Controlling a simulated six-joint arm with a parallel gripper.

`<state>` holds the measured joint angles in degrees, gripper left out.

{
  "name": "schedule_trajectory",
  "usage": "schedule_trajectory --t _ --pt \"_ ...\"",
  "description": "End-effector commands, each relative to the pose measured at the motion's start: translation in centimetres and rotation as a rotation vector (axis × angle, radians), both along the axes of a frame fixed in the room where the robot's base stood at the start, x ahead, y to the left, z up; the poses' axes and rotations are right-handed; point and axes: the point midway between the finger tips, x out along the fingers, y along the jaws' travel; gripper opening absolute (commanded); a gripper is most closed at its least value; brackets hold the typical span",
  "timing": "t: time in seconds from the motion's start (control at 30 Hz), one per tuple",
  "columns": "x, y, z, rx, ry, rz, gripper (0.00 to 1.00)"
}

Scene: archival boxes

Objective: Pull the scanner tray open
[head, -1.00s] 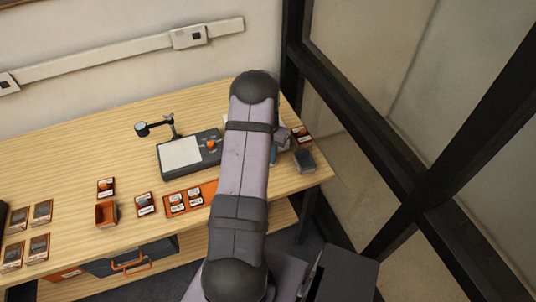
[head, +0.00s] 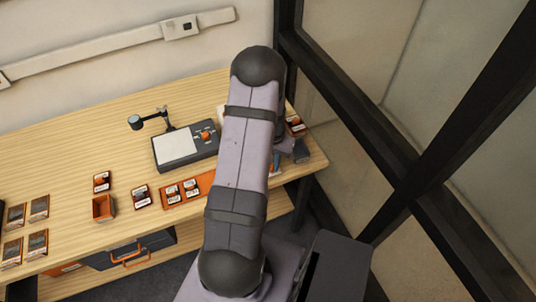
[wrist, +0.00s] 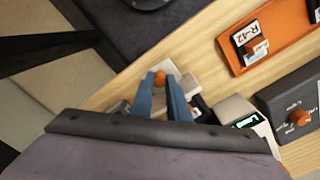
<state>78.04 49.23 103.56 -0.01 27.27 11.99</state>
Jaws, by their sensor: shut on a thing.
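In the wrist view my gripper (wrist: 160,95), with two blue fingers, is shut on a small orange knob (wrist: 160,77). A pale piece (wrist: 186,76), perhaps the scanner tray's front, lies beside the knob. A pale device with a lit green display (wrist: 249,121), which looks like the scanner, stands to the right of the fingers. How far the tray is out cannot be told, because the fingers and wrist cover much of it. In the head view my arm hides most of the scanner and gripper.
A dark copy stand (head: 207,143) with a white plate and orange knob stands left of my arm. An orange tray (head: 205,183) holds labelled items. An orange open box (head: 103,208) and several small boxes are farther left. Dark framed panels (head: 345,110) bound the right side.

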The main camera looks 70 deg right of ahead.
Motion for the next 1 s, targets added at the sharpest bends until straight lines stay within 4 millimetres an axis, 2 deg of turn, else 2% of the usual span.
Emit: schedule_trajectory --t 0.3,0.33,0.37,0.77,1.0 --pt "-0.1 0.0 0.1 -0.003 0.000 0.001 0.00" --pt "-0.1 0.0 0.1 -0.003 0.000 0.001 0.17" --pt "-0.1 0.0 0.1 -0.003 0.000 0.001 0.23" --pt "-0.1 0.1 0.3 -0.002 0.000 0.001 0.23" --pt "-0.1 0.0 2.2 -0.005 -0.001 0.001 0.23"
